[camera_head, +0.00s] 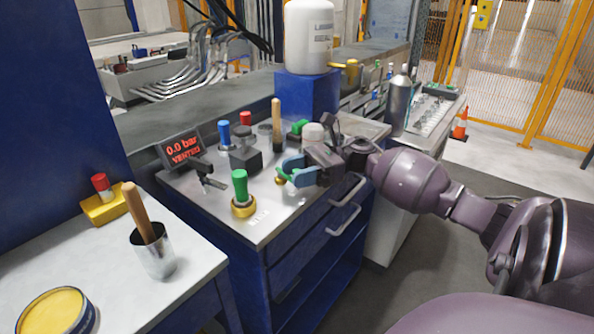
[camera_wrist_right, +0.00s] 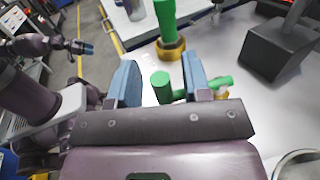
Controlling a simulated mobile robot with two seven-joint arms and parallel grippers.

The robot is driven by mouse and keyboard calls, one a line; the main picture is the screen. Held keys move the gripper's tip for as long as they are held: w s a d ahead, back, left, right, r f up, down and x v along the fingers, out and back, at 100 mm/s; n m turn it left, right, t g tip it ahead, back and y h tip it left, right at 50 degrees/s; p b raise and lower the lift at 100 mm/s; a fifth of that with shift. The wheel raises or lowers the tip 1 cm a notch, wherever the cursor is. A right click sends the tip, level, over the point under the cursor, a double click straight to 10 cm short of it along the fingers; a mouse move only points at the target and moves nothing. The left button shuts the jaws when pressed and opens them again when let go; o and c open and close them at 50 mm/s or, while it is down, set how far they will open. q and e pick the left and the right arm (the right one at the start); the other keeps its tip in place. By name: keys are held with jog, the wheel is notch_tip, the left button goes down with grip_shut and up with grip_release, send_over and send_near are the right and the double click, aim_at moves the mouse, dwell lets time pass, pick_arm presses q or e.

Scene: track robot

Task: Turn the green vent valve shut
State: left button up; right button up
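A green-handled valve (camera_head: 284,176) with a brass base stands at the front right of the metal bench top (camera_head: 205,207). In the right wrist view, a green rounded handle end (camera_wrist_right: 160,84) shows between the two blue fingers. More green and some brass (camera_wrist_right: 217,87) show beyond the right-hand finger. My right gripper (camera_head: 296,169) is at this valve with its fingers apart; whether they touch the handle I cannot tell. A second green handle on a brass ring (camera_head: 240,192) stands upright nearer the front. My left gripper (camera_wrist_right: 84,47) shows small in the right wrist view only, its opening unclear.
A display (camera_head: 181,150) reads 0.0 bar VENTED. A black block (camera_head: 246,158), a blue-topped part (camera_head: 225,133) and a wooden handle (camera_head: 276,120) stand behind the valves. A white tank (camera_head: 308,38) is at the back. A metal cup (camera_head: 155,258) is on the left table.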

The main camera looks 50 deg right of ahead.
jog(key=v, duration=1.1)
jog(key=shift+a, duration=0.1)
